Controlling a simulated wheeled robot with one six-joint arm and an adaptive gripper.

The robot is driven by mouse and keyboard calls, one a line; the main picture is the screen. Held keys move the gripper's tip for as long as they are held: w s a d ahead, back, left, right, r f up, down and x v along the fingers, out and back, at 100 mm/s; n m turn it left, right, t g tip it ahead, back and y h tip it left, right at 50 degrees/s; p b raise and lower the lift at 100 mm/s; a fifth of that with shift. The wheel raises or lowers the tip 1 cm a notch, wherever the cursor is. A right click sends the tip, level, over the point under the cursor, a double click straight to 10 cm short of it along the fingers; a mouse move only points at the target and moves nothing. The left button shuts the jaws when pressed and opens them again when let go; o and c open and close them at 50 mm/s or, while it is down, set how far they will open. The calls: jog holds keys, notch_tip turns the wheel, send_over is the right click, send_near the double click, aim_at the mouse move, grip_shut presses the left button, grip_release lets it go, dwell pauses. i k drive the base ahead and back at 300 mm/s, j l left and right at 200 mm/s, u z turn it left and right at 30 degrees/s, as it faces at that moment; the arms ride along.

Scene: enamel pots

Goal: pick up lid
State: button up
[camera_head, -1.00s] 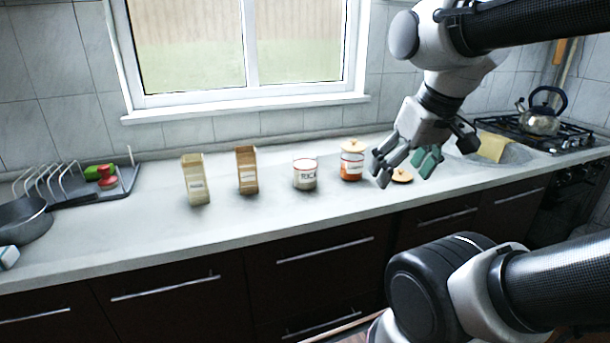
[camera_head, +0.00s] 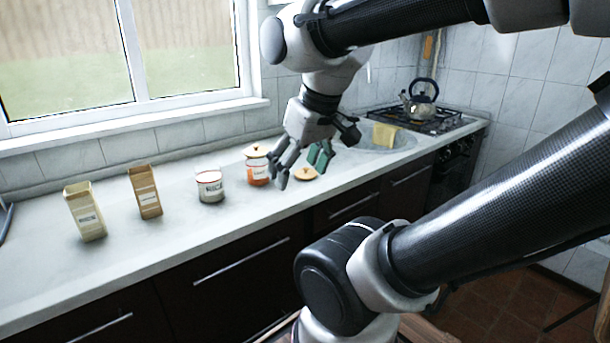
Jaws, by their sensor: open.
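A round wooden lid (camera_head: 305,174) with a small knob lies flat on the counter, right of the pots. My gripper (camera_head: 300,167) hangs over the counter, pointing down, with its fingers spread on either side of the lid in the picture. It is open and holds nothing. I cannot tell exactly how high the fingertips are above the counter. A white enamel pot marked RICE (camera_head: 210,187) stands open, with no lid on it. An orange and white enamel pot (camera_head: 257,170) just left of my gripper has a similar wooden lid (camera_head: 256,150) on top.
A sink (camera_head: 405,139) with a yellow cloth (camera_head: 384,135) and a hob with a kettle (camera_head: 421,104) are at the right. The counter's front strip is clear.

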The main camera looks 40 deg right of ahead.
aim_at(304, 173)
jog(key=i+l, duration=0.2)
jog(key=l, duration=0.2)
jog(key=i+l+z, duration=0.1)
jog(key=i+l, duration=0.15)
jog(key=l, duration=0.15)
jog(key=i+l, duration=0.25)
jog(key=l, duration=0.15)
